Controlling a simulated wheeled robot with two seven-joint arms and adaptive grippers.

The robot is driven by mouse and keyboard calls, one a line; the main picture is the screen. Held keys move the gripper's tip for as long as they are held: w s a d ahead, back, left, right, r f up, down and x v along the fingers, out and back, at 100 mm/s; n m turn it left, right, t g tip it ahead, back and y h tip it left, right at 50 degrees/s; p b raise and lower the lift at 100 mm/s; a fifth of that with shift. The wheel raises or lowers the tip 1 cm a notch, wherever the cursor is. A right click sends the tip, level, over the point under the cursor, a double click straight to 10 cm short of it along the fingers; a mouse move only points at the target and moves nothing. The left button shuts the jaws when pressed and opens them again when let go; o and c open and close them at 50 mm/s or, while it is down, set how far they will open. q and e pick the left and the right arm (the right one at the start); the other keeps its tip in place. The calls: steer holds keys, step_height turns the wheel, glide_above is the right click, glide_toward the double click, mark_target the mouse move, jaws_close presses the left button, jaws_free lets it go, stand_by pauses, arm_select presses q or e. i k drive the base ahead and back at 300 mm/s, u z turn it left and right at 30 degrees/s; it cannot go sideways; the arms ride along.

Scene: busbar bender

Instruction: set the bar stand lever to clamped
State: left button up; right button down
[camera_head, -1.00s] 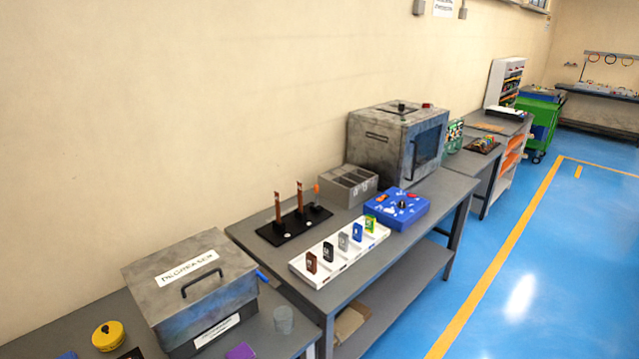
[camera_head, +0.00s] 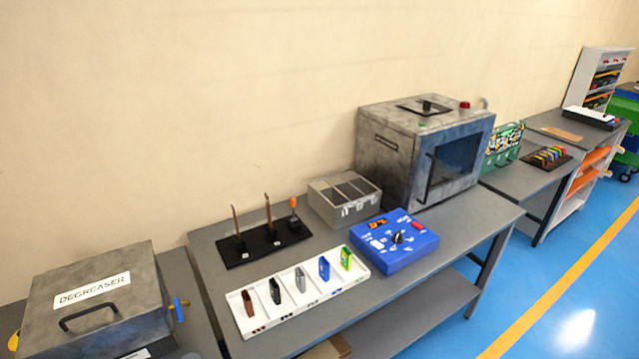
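The bar stand is a black plate (camera_head: 232,252) on the grey bench, left of the middle of the head view. Two upright copper-coloured bars (camera_head: 235,222) and (camera_head: 268,214) stand on it. A short lever with an orange tip (camera_head: 293,203) stands upright at the plate's right end. I cannot tell from here which setting the lever is in. Neither of my grippers shows in this view.
A white tray (camera_head: 262,326) with several coloured pieces lies in front of the stand. A blue control box (camera_head: 405,258), a grey divided bin (camera_head: 322,205) and a metal oven-like box (camera_head: 385,165) stand to the right. A degreaser box (camera_head: 100,335) stands at left.

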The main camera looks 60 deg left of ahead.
mark_target(293, 200)
steer(key=i, duration=1.65)
steer(key=u, duration=3.85)
steer(key=i, duration=0.7)
